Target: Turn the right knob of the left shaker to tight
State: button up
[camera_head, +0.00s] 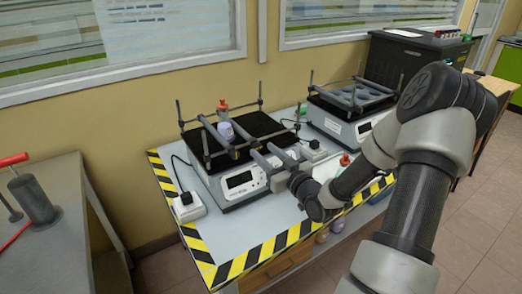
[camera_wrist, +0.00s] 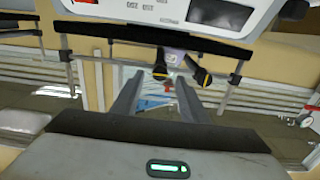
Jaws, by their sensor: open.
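The left shaker (camera_head: 238,188) stands on the bench with a black top and a rod frame. The wrist view shows the shaker (camera_wrist: 150,10) upside down. Two black knobs with yellow marks show there, the right knob (camera_wrist: 160,72) and the left knob (camera_wrist: 202,77). My gripper (camera_head: 264,154) reaches in over the shaker's front edge. In the wrist view my gripper (camera_wrist: 160,80) is open, its fingers on either side of the right knob. I cannot tell whether they touch it. A red-capped bottle (camera_head: 226,131) stands within the frame.
A second shaker (camera_head: 340,125) stands to the right behind my arm. A white plug box (camera_head: 188,207) is left of the left shaker, and a red-capped bottle (camera_head: 345,160) is near my wrist. The bench (camera_head: 225,240) is clear at the front, edged with striped tape.

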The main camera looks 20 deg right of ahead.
aim_at(257, 146)
jog(key=shift+w+a, duration=0.15)
jog(key=shift+w, duration=0.6)
jog(key=shift+w+a, duration=0.1)
jog(key=shift+w, duration=0.6)
jog(key=shift+c, duration=0.4)
grip_shut()
